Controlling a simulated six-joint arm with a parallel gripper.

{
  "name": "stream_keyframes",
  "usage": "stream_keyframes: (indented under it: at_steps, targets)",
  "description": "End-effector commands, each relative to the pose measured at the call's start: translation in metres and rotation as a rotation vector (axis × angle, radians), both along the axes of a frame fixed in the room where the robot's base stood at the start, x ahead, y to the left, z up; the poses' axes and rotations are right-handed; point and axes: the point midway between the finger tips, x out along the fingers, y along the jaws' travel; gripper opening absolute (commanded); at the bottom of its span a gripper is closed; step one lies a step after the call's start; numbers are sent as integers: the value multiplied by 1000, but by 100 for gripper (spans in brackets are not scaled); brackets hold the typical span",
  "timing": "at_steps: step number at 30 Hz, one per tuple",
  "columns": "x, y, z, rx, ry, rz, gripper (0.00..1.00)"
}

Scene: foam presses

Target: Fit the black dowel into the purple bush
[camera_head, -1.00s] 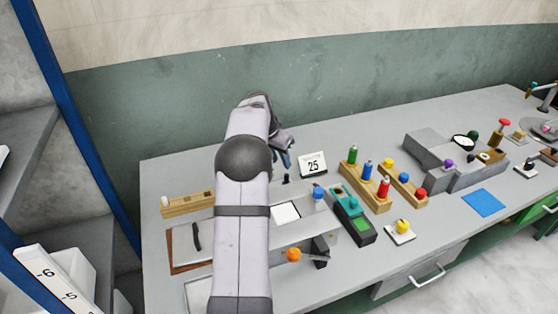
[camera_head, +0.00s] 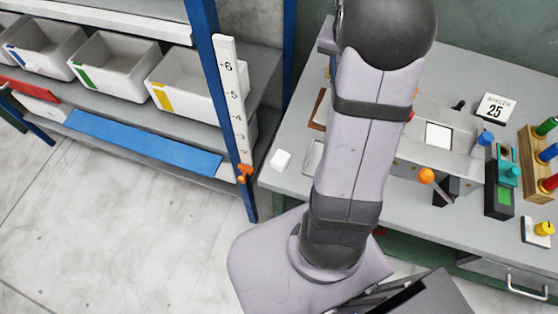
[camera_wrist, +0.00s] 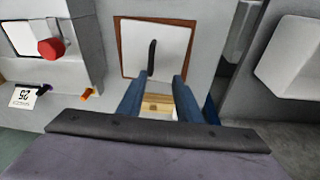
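My gripper (camera_wrist: 160,76) is open in the wrist view, its two blue fingers apart with nothing held. A thin black bar (camera_wrist: 152,55) lies on a white panel in a brown frame, just beyond the fingertips; I cannot tell whether it is the dowel. A small black piece (camera_head: 458,105) by the calendar in the head view also shows in the wrist view (camera_wrist: 45,88); I cannot tell whether that is the dowel. My arm hides the gripper in the head view. The purple bush is not visible in either current view.
A grey fixture with a red knob (camera_wrist: 50,48) stands at left. The calendar (camera_head: 494,107), an orange knob (camera_head: 426,175) and a teal-topped device (camera_head: 508,172) are right of my arm. Shelf bins (camera_head: 115,62) stand left.

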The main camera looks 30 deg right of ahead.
Motion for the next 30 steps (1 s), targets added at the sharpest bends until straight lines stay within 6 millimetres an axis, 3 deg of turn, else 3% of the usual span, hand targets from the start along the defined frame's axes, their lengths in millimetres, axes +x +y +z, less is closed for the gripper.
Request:
stream_keyframes:
  at_steps: [1,3,6,9,12,18,30]
  targets:
    - [-1,45,-3,18,16,116,32]
    - [-11,98,-9,43,38,260,32]
    - [-37,162,-20,73,69,451,32]
    - [-67,208,-30,96,98,613,32]
    - [-96,239,-39,112,123,737,32]
    - [-129,265,-49,129,149,864,32]
    - [-134,267,-51,132,154,879,32]
